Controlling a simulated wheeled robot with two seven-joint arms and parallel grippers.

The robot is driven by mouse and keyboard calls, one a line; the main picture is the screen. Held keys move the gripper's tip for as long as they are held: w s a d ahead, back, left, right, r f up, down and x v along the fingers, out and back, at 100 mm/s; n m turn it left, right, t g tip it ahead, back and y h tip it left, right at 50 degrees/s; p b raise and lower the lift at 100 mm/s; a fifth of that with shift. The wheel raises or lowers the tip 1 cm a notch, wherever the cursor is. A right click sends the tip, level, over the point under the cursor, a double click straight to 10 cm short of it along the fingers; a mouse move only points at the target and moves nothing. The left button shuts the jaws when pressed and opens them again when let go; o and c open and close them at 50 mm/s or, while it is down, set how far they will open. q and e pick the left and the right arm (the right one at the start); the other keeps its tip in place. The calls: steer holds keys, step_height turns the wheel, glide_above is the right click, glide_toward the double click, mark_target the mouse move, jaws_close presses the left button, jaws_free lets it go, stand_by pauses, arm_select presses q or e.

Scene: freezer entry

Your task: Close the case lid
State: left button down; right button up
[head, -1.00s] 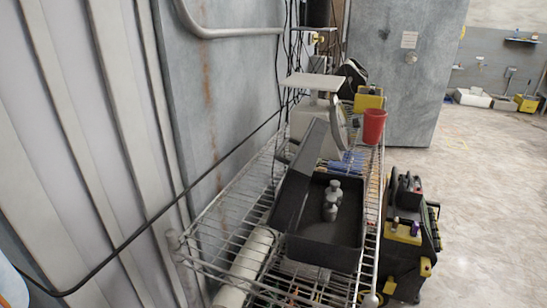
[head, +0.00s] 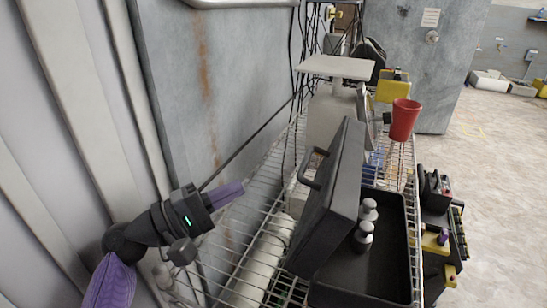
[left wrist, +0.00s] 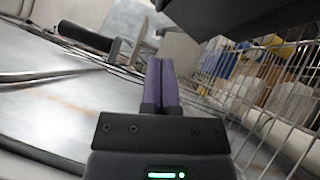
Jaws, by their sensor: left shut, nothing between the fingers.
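The black case (head: 385,262) sits open on the wire shelf. Its lid (head: 338,195) stands raised on the left side, tilted, with a handle (head: 309,168) on its outer face. Grey metal weights (head: 366,225) stand inside the case. My left gripper (head: 228,194) is to the left of the lid, apart from it, with its purple fingers together and empty. The fingers also show in the left wrist view (left wrist: 161,82), where a dark shape at the top right looks like part of the case. My right gripper is not in view.
A scale (head: 335,100) with a flat top stands behind the case on the wire rack (head: 262,255). A red cup (head: 404,119) is at the rack's right edge. A ribbed wall (head: 60,130) is close on the left. A black and yellow toolbox (head: 437,245) stands right.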

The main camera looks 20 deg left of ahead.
mark_target(305, 156)
arm_select(q)
steer(key=x, duration=0.6)
steer(key=p+x, duration=0.1)
steer(key=x, duration=0.3)
steer(key=shift+s+d+r, duration=0.15)
steer(key=shift+s+d, duration=0.15)
steer(key=shift+s, duration=0.1)
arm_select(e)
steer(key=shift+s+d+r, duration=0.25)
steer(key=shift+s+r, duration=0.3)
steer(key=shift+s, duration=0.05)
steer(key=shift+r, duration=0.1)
